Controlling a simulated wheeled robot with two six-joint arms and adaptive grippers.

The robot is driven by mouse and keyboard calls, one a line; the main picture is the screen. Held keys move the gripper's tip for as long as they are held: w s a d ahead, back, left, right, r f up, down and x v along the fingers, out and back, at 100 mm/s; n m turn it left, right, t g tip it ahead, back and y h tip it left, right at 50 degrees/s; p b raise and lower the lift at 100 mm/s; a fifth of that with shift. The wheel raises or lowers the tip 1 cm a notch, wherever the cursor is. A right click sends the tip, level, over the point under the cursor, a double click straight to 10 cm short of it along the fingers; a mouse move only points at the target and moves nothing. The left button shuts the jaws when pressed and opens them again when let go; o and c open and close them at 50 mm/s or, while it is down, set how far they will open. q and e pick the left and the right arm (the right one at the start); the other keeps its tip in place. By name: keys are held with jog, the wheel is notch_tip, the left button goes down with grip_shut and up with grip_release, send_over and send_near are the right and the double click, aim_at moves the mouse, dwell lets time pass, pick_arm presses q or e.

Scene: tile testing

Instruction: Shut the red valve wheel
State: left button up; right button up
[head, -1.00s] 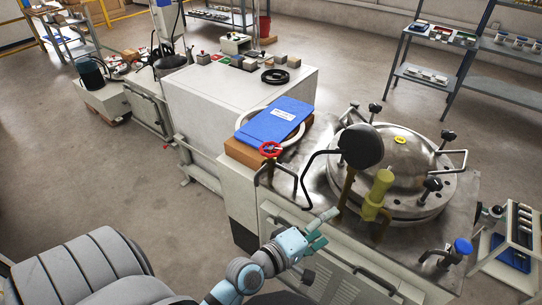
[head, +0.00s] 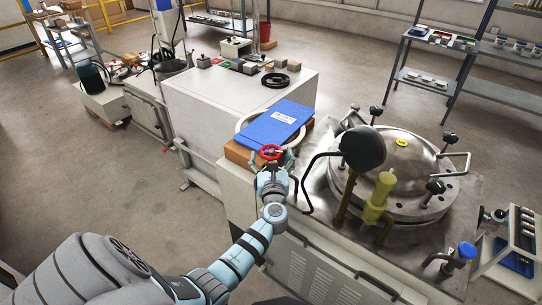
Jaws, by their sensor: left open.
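The red valve wheel (head: 270,153) sits at the front left corner of the steel-topped machine (head: 312,190), just in front of a brown box. My left gripper (head: 271,165) is at the wheel, with its fingers spread on the near side and to either side of it. The gripper is open. Whether the fingers touch the rim cannot be told. The valve's stem below the wheel is hidden behind my gripper. My right gripper is not in view.
A blue folder (head: 275,122) lies on the brown box (head: 240,155) right behind the wheel. A bent black handle (head: 308,180) rises close to the right of my gripper. A domed steel lid (head: 395,165) with clamps and a yellow-green valve (head: 377,195) stand further right.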

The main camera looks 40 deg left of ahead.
pick_arm(q)
jog(key=shift+w+a, duration=0.4)
jog(key=shift+w, duration=0.1)
jog(key=c, duration=1.2)
